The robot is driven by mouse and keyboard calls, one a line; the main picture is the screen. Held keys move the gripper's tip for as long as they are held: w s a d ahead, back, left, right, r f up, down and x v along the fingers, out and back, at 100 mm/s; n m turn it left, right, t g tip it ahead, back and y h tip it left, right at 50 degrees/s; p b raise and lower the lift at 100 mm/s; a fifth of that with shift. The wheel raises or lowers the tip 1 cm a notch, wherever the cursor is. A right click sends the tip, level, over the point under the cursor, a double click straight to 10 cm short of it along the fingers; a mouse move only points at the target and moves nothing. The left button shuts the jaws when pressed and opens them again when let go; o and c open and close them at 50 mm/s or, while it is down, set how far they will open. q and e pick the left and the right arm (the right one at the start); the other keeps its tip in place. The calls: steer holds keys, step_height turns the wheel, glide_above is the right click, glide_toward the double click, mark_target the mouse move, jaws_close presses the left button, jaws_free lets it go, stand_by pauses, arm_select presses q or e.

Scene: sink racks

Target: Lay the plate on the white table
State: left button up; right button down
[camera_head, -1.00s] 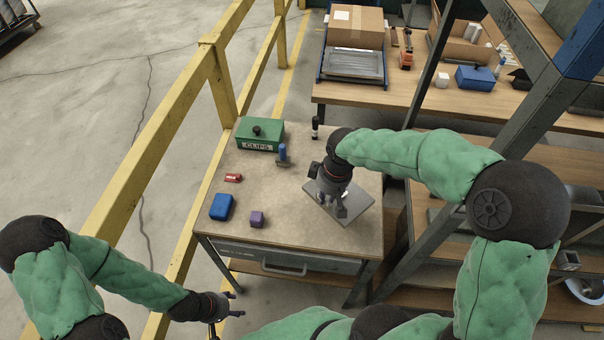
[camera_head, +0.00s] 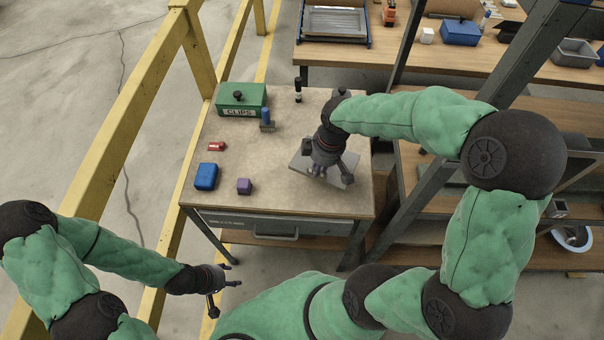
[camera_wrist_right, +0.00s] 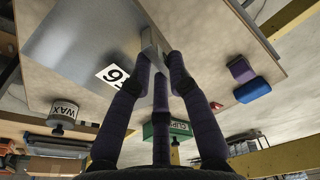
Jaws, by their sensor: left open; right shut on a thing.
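The plate (camera_head: 299,160) is a flat grey sheet over the right half of the pale beige-topped table (camera_head: 268,190). In the right wrist view, the plate (camera_wrist_right: 85,40) fills the upper left, with a black-and-white number label and a small grey grip block. My right gripper (camera_head: 325,173) is over the plate; in the wrist view its fingers (camera_wrist_right: 160,62) are shut on that block. I cannot tell whether the plate's underside touches the table. My left gripper (camera_head: 226,290) is open and empty, off the table's front left. No other table looks whiter.
A green CLIPS box (camera_head: 241,98), a small blue-topped item (camera_head: 266,118), a red item (camera_head: 217,146), a blue box (camera_head: 206,176) and a purple block (camera_head: 244,186) stand left on the table. A dark-topped bottle (camera_head: 298,90) stands behind. A rack post (camera_head: 425,175) rises at right.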

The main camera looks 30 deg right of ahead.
mark_target(305, 165)
steer(key=w+f, duration=0.1)
steer(key=f, duration=0.1)
steer(key=w+a+f+b, duration=0.1)
steer(key=w+f, duration=0.1)
steer(key=w+a+f+b, duration=0.1)
steer(key=f, duration=0.1)
steer(key=shift+w+a, duration=0.25)
steer(key=shift+w+f+b, duration=0.1)
steer(key=shift+f+b, duration=0.4)
steer(key=shift+f, duration=1.05)
steer(key=shift+f, duration=0.2)
steer(key=c, duration=1.2)
jaws_free()
steer(key=shift+a, duration=0.1)
steer(key=shift+o, duration=0.2)
steer(key=shift+r, duration=0.6)
steer(key=r+p, duration=0.1)
steer(key=r, duration=0.2)
steer(key=s+r+p, duration=0.1)
steer(key=r, duration=0.3)
steer(key=d+r+p, duration=0.1)
steer(key=r, duration=0.3)
steer(key=shift+s+p, duration=0.3)
